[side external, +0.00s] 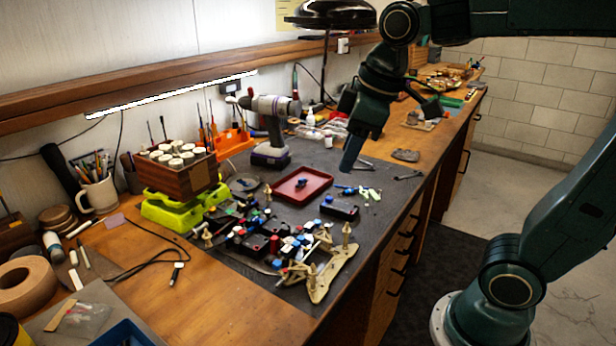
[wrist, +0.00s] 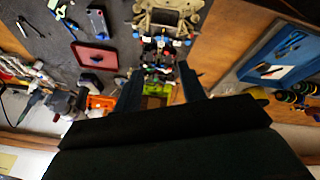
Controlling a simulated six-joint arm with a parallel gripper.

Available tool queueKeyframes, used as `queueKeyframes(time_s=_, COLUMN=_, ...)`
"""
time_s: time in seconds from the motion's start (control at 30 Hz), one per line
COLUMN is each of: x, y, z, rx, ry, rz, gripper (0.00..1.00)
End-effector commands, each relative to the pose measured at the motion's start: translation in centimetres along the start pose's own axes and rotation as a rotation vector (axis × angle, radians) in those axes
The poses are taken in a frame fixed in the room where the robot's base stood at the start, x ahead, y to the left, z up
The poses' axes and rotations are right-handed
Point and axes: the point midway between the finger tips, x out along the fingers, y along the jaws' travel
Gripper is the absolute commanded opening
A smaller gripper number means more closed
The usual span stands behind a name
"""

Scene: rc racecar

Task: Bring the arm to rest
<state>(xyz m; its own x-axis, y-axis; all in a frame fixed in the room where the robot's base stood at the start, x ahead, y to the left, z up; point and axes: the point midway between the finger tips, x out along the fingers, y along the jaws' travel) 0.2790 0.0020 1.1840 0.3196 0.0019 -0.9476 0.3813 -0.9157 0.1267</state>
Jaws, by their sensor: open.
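My gripper (side external: 393,140) hangs above the right side of the bench in the side external view, its two fingers spread wide with nothing between them. In the wrist view the fingers of my gripper (wrist: 160,69) are apart, and parts on the bench show beyond them. The racecar has a tan chassis (side external: 330,278) and a cluster of black, blue, red and white parts (side external: 262,238) on the dark mat. The tan chassis also shows at the top of the wrist view (wrist: 166,17). My gripper is well clear of the car.
A red tray (side external: 325,181) holds a small blue part. A black box-like part (side external: 339,208) lies near it.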

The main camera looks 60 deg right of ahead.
Motion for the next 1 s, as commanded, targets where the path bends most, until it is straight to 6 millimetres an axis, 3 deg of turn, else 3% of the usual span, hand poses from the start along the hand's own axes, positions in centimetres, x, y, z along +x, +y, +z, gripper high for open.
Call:
queueKeyframes(time_s=0.37, x=-0.2, y=-0.4, z=0.9, rx=0.030, ry=0.013, rz=0.006, gripper=0.41)
queueKeyframes(time_s=1.0, x=0.4, y=-3.9, z=9.4, rx=0.389, ry=0.155, rz=0.037, gripper=0.41)
